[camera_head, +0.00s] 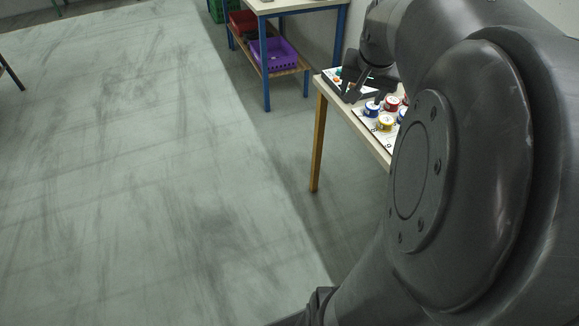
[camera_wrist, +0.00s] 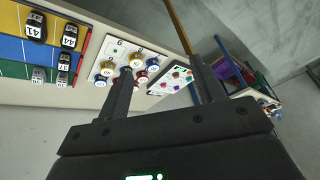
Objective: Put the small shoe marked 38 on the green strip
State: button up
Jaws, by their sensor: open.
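In the wrist view, a board with coloured strips is at the upper left. Its green strip (camera_wrist: 12,71) lies below a yellow one and a blue one. Several shoes stand on the board: a large dark shoe marked 41 (camera_wrist: 37,27), a dark shoe (camera_wrist: 69,37), a small dark shoe (camera_wrist: 63,67) and a grey shoe (camera_wrist: 38,78). I cannot surely read a 38 on any of them. My gripper (camera_wrist: 162,66) is open and empty, to the right of the strip board. It also shows in the head view (camera_head: 366,88), over the table; the shoes are hidden there.
A white board (camera_wrist: 116,47) with several coloured round tins is by my fingers, with a second board (camera_wrist: 172,79) beyond. Both lie on a pale table (camera_head: 345,115). A blue-framed table (camera_head: 267,50) with a purple crate (camera_head: 272,56) stands behind.

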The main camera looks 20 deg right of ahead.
jog(key=s+a+f+n+y, duration=0.1)
jog(key=s+a+n, duration=0.3)
jog(key=a, duration=0.7)
jog(key=s+a+f+n+t+y, duration=0.1)
jog(key=s+a+n, duration=0.3)
jog(key=s+a, duration=0.5)
jog(key=a, duration=0.3)
jog(key=shift+s, duration=0.2)
